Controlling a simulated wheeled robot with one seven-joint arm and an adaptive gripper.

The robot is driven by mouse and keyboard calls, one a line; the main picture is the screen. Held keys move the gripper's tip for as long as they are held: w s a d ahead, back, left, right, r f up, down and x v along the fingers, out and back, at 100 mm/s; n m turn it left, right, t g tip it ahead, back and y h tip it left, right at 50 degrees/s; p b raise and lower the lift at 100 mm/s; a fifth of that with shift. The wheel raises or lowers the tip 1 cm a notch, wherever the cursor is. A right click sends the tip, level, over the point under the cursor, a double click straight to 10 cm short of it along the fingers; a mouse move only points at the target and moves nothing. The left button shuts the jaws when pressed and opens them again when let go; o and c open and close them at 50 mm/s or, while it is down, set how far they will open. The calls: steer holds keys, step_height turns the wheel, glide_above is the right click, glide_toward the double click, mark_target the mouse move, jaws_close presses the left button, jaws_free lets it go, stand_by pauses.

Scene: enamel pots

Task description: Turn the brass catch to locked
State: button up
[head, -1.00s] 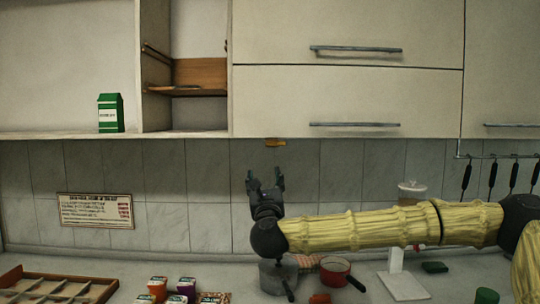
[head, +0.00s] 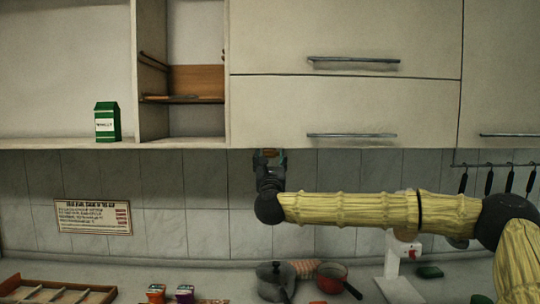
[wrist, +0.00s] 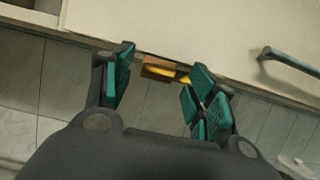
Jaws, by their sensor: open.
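The brass catch (wrist: 159,69) sits at the lower edge of the wall cabinet, and the wrist view shows it between my open fingers, ahead of their tips. It lies roughly crosswise, with a brighter yellow part at its right end. My gripper (head: 269,153) is raised just under the cabinet edge in the head view and mostly covers the catch there. In the wrist view my gripper (wrist: 160,77) is open, with green pads on both sides of the catch. I cannot tell whether a pad touches it.
The cabinet's lower door (head: 345,108) with its bar handle (head: 352,136) is above right of my gripper. An open shelf with a green carton (head: 107,122) is at left. A dark pot (head: 272,280) and a red pan (head: 331,277) stand on the counter below.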

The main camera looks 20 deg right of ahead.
steer(key=shift+w+d+r, duration=0.1)
steer(key=shift+w, duration=0.15)
steer(key=shift+c, duration=0.2)
steer(key=c, duration=1)
